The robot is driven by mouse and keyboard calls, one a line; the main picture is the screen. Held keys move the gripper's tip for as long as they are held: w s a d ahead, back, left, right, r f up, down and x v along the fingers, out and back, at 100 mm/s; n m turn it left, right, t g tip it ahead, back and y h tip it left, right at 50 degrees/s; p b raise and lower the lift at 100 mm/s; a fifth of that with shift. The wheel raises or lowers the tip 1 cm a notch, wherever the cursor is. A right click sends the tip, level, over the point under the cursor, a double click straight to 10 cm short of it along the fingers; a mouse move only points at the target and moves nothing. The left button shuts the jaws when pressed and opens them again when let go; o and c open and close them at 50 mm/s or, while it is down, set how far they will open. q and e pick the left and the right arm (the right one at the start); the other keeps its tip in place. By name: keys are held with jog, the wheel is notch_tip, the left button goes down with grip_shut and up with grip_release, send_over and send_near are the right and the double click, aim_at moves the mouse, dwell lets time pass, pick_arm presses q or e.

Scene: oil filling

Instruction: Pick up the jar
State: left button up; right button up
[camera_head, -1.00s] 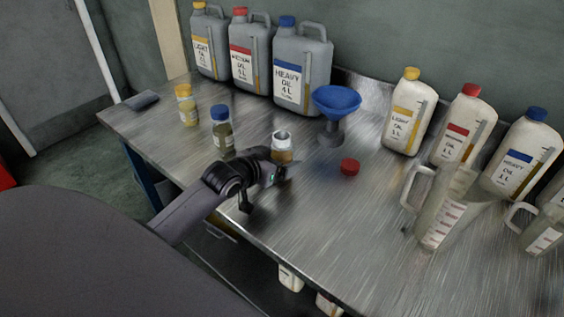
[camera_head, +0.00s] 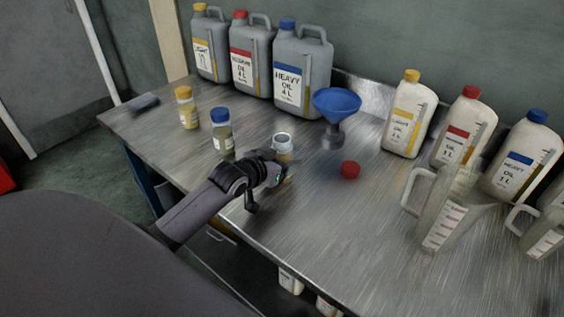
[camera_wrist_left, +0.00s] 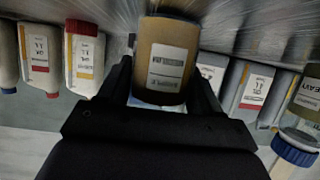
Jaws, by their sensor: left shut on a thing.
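The open jar (camera_head: 283,143) holds amber oil and has no lid on its clear rim. A red lid (camera_head: 350,169) lies on the table to the right of the jar. My right gripper is not in view.
A blue-capped jar (camera_head: 222,135) and a yellow-capped jar (camera_head: 187,108) stand to the left. A blue funnel (camera_head: 336,103) stands behind. Large grey canisters (camera_head: 301,75) line the back. White bottles (camera_head: 408,115) and a measuring jug (camera_head: 447,215) stand right. The front middle is clear.

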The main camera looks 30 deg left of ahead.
pick_arm(q)
jog(key=shift+r, duration=0.25)
notch_tip(320, 180, up, 19)
jog(key=p, duration=0.1)
jog(key=shift+r+p, duration=0.2)
jog(key=shift+p, duration=0.15)
dwell(0.7)
jog(key=shift+w+d, duration=0.1)
